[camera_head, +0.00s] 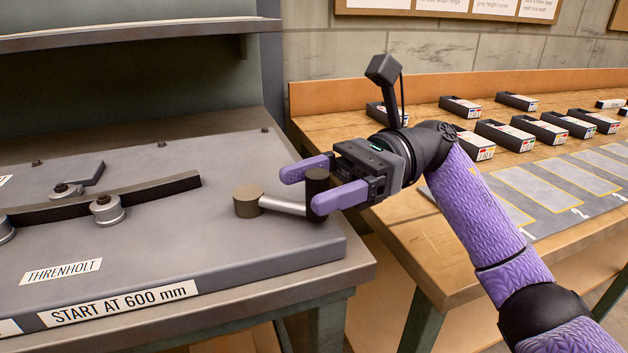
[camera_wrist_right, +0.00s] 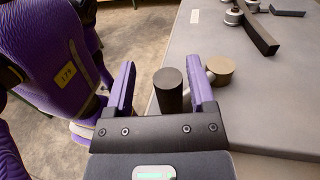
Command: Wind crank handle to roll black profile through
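The crank has a dark brown hub (camera_head: 248,202), a silver arm (camera_head: 283,205) pointing right, and an upright black handle (camera_head: 317,183) near the bench machine's right edge. My right gripper (camera_head: 322,182) is open, with its purple fingers on either side of the handle. In the right wrist view the handle (camera_wrist_right: 168,92) stands between the fingers, nearer the right one, with a gap on the left. The curved black profile (camera_head: 150,190) lies between grey rollers (camera_head: 107,210) at the left; it also shows in the wrist view (camera_wrist_right: 258,32). My left gripper is not in view.
The grey machine plate (camera_head: 215,255) is labelled "THRENHOLT" and "START AT 600 mm". A wooden table (camera_head: 395,225) at the right holds several black boxes (camera_head: 505,135) and a numbered grey mat (camera_head: 520,190). A shelf (camera_head: 140,33) hangs over the plate's back.

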